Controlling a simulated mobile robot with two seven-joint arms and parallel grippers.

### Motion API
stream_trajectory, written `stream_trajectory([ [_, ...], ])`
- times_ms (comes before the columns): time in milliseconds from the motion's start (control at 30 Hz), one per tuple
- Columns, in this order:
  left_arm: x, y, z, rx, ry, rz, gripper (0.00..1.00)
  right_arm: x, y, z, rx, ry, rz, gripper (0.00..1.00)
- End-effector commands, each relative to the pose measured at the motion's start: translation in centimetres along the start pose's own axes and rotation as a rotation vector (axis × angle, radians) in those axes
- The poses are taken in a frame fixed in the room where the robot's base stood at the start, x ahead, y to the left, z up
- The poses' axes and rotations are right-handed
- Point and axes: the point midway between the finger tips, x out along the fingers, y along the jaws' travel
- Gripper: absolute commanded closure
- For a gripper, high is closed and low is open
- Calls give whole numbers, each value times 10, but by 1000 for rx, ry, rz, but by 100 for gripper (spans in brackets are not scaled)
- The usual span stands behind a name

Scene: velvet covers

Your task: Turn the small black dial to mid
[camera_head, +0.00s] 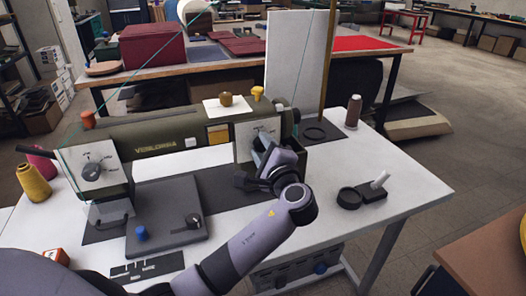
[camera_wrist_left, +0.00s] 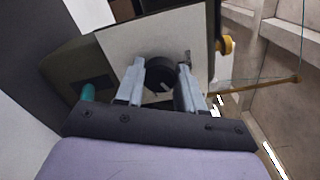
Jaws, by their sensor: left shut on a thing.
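The small black dial (camera_wrist_left: 160,74) sits on a pale square plate (camera_wrist_left: 120,45) on the machine's right end. In the left wrist view it lies between the two grey fingers of my left gripper (camera_wrist_left: 160,88), which are shut on its sides. A short white pointer mark shows on its face; the scale labels around it are not readable. In the head view my left gripper (camera_head: 265,160) reaches the machine's right-hand panel (camera_head: 243,135) and mostly covers the dial there. My right gripper is not in view.
The green sewing machine (camera_head: 155,138) stands on a white table (camera_head: 400,185). A larger dial (camera_head: 92,171) is on its left panel. A dark plate with a blue knob (camera_head: 141,233) lies in front. Thread cones stand at left.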

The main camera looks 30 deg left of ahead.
Motion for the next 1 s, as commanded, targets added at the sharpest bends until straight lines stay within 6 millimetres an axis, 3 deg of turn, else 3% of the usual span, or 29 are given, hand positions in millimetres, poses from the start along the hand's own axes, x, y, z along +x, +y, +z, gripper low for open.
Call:
stream_trajectory([
  [567,0,1,0,-35,-1,2,92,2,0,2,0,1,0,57],
  [600,0,1,0,-35,-2,2,59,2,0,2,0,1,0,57],
  [667,0,1,0,-35,-2,2,39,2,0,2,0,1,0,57],
  [1000,-2,1,0,-35,0,1,37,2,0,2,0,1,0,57],
])
